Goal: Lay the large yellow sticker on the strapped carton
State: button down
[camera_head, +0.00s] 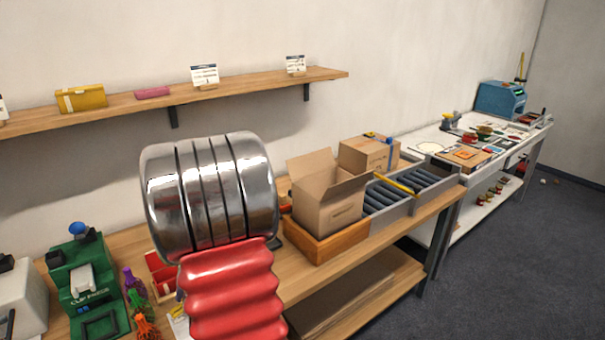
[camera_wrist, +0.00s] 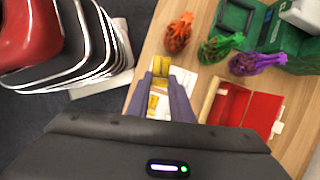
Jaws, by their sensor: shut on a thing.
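My gripper (camera_wrist: 161,78) is low over the wooden bench in the wrist view, its two grey-purple fingers shut on a yellow sticker (camera_wrist: 161,68) at their tips. White paper with more yellow patches lies below and between the fingers; I cannot tell where the held piece ends and the sheet begins. The gripper does not show in the head view. The closed carton (camera_head: 362,155), with a blue thing at its right side, stands at the back of the bench by the rollers. It seems to be the strapped one; its straps are too small to make out.
An open carton (camera_head: 322,205) stands in a wooden tray (camera_head: 325,247) before the closed one. Grey rollers (camera_head: 380,196) lie to its right.

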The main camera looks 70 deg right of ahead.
jog(key=shift+w+r+n+g, duration=0.2)
jog(key=shift+r+n+g, duration=0.15)
jog(key=shift+n, duration=0.65)
jog(key=w+a+r+n+g+h, duration=0.1)
jog(key=w+a+r+n+g, duration=0.1)
jog(key=w+a+n, duration=0.4)
jog(key=w+a+r+n+g, duration=0.1)
jog(key=w+r+n+g, duration=0.2)
jog(key=n, duration=0.4)
jog(key=w+a+f+n+h, duration=0.1)
jog(key=w+a+n, duration=0.3)
jog(key=a, duration=0.6)
jog(key=w+a+f+n+h, duration=0.1)
jog(key=w+a, duration=0.4)
jog(key=a, duration=0.6)
jog(key=n+h, duration=0.1)
jog(key=n, duration=0.1)
jog(key=shift+w+f+n, duration=0.15)
jog(key=shift+f+n, duration=0.05)
jog(key=shift+n, duration=0.2)
jog(key=shift+g, duration=0.35)
